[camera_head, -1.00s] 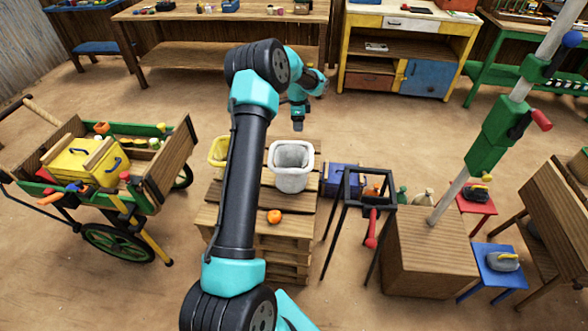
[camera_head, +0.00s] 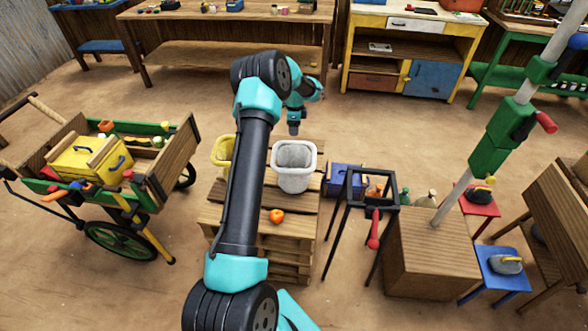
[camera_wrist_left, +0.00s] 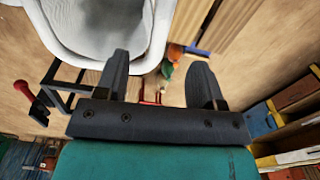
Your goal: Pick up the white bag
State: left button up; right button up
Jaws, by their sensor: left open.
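A white, open-topped container (camera_head: 294,180) with a rounded-square rim and a grey, speckled inside stands upright on the wooden pallet stand (camera_head: 311,205). My left gripper (camera_head: 294,130) is just beyond the container's far rim, open and empty. In the left wrist view its fingers (camera_wrist_left: 160,64) are apart, and the container's white rim (camera_wrist_left: 158,35) shows at upper left, partly behind one finger. I cannot tell whether they touch. My right gripper is not in view.
A yellow bucket (camera_head: 222,153) stands left of the container, partly behind my arm. An orange fruit (camera_head: 277,216) lies in front. A black metal frame stand (camera_head: 352,190) and blue box (camera_head: 344,177) are to the right. A loaded cart (camera_head: 153,180) stands left.

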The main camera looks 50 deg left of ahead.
aim_at(295, 142)
pick_arm(q)
notch_tip(295, 142, down, 6)
jog(key=shift+r, duration=0.15)
dwell(0.3)
jog(key=shift+w+d+f, duration=0.1)
jog(key=shift+f, duration=1.2)
jog(key=shift+d+f, duration=0.1)
jog(key=shift+f, duration=1.2)
grip_shut()
